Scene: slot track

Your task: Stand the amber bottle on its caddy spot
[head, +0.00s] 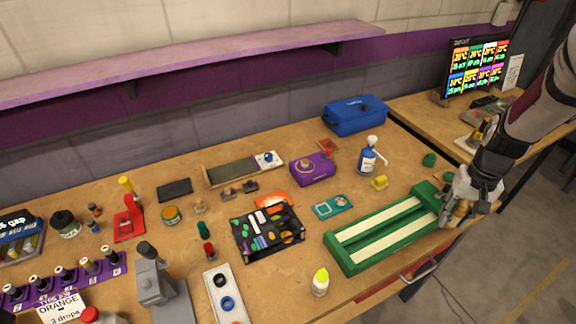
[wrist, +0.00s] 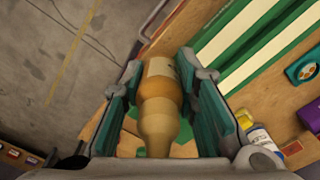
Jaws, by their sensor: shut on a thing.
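My gripper (head: 458,207) is at the right end of the green track block, near the bench's front edge. In the wrist view my gripper (wrist: 168,100) is shut on the amber bottle (wrist: 160,100), a tan and orange body with a narrower end toward the camera. In the head view only a small tan part of it shows between the fingers. A purple rack (head: 121,268) at the far left holds several small dark-capped bottles; it may be the caddy, but I cannot make out which spot is the bottle's.
The green block with two pale strips (head: 345,255) lies beside my gripper. A yellow-capped bottle (head: 320,283), a black parts tray (head: 245,247), a grey press (head: 150,285) and a white tray with rings (head: 213,277) stand between it and the rack. A purple shelf (head: 200,53) hangs above.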

